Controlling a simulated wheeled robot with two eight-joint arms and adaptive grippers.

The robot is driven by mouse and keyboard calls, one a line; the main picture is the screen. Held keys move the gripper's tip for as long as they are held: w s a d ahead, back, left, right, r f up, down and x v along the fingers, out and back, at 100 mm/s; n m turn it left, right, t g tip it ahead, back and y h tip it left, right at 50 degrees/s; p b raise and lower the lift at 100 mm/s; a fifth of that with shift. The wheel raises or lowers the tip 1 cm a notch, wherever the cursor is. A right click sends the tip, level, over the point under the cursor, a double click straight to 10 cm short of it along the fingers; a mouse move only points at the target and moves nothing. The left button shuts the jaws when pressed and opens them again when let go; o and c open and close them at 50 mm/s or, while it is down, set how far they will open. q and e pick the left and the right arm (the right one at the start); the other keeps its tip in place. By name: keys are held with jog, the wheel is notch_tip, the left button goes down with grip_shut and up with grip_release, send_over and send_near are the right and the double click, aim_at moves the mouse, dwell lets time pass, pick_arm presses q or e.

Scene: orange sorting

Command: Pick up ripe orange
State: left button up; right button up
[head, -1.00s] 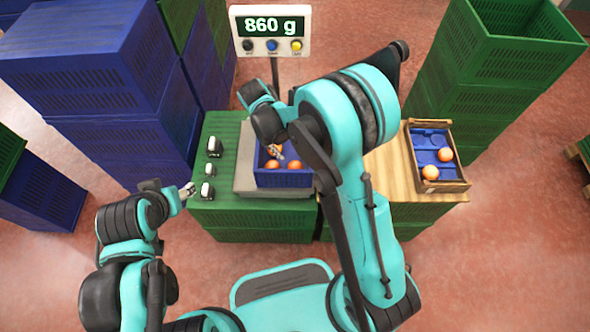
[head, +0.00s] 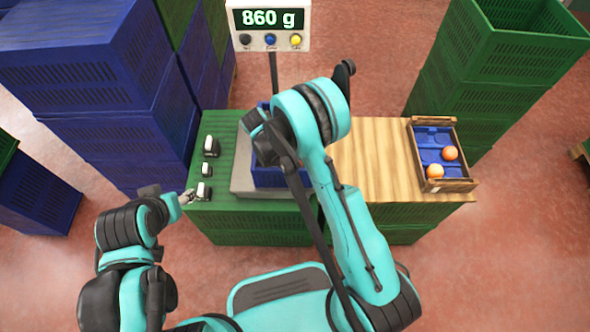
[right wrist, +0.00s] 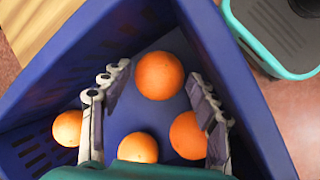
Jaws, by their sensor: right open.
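A blue crate (head: 268,178) stands on the scale platform (head: 243,176); my right arm hides most of it. In the right wrist view, my right gripper (right wrist: 158,73) is open inside the blue crate (right wrist: 60,80). One orange (right wrist: 160,75) lies between its fingertips, and another orange (right wrist: 138,148) lies closer to the palm. A third orange (right wrist: 187,136) is beside the right finger and partly behind it. One more orange (right wrist: 67,128) is outside the left finger, by the crate wall. My left gripper (head: 187,197) is beside the white-topped weights; its jaws are too small to judge.
The scale display (head: 268,18) reads 860 g. Several weights (head: 206,170) stand on the green crate top at left. A wooden box (head: 462,186) with two oranges sits at the right table end. The wooden top (head: 375,165) between is bare. Tall crate stacks flank both sides.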

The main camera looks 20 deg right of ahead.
jog(key=shift+f, duration=0.1)
jog(key=c, duration=1)
